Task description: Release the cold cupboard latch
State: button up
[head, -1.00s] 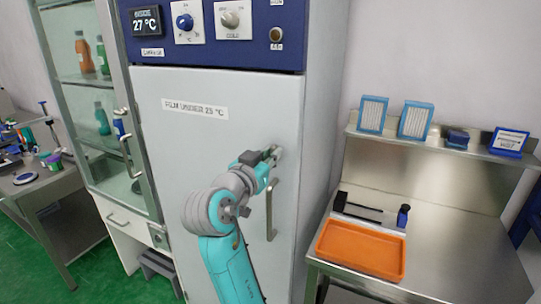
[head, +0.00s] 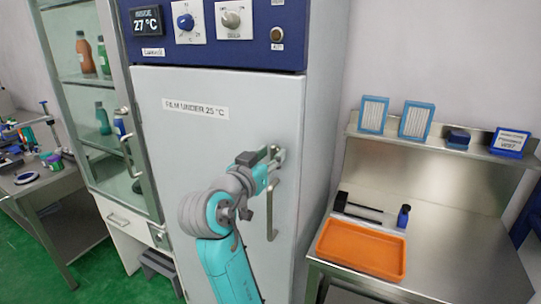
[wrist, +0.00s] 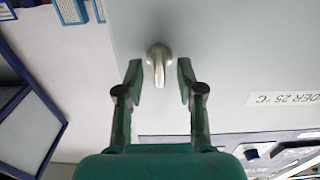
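The cold cupboard (head: 180,170) is a tall pale cabinet with a shut door and a blue control panel on top. Its latch (head: 281,153) is a small metal fitting near the door's right edge, above the vertical door handle (head: 271,210); my gripper partly hides it. In the wrist view the latch (wrist: 159,62) is a rounded silver knob with a short lever. My gripper (wrist: 160,68) is open, with a fingertip on each side of the lever and a gap visible on both sides. In the head view my gripper (head: 268,167) is close to the latch.
The panel has a display (head: 146,21) reading 27 °C, a blue dial (head: 186,21) and a grey dial (head: 231,18). A steel bench with an orange tray (head: 361,249) stands right. A glass-fronted cabinet (head: 100,150) with bottles stands left.

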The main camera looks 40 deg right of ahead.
jog(key=v, duration=1.1)
jog(key=shift+a, duration=0.2)
jog(key=a+f+n+t+y, duration=0.2)
jog(key=f+n+t+y, duration=0.2)
jog(key=f+n, duration=0.55)
jog(key=a+f+n+t+y, duration=0.2)
jog(key=f+n+t+y, duration=0.25)
jog(key=f, duration=0.95)
jog(key=s+a+f+n+y, duration=0.1)
jog(key=s+a+f+y, duration=0.15)
jog(key=s+f, duration=0.35)
jog(key=s+a+f+n+y, duration=0.2)
jog(key=s+f+y, duration=0.1)
jog(key=s+f, duration=0.25)
jog(key=s+a+m+y, duration=0.3)
jog(key=s, duration=2.1)
jog(key=shift+s+a+r, duration=0.2)
jog(key=shift+a+r, duration=0.05)
jog(key=shift+r, duration=0.15)
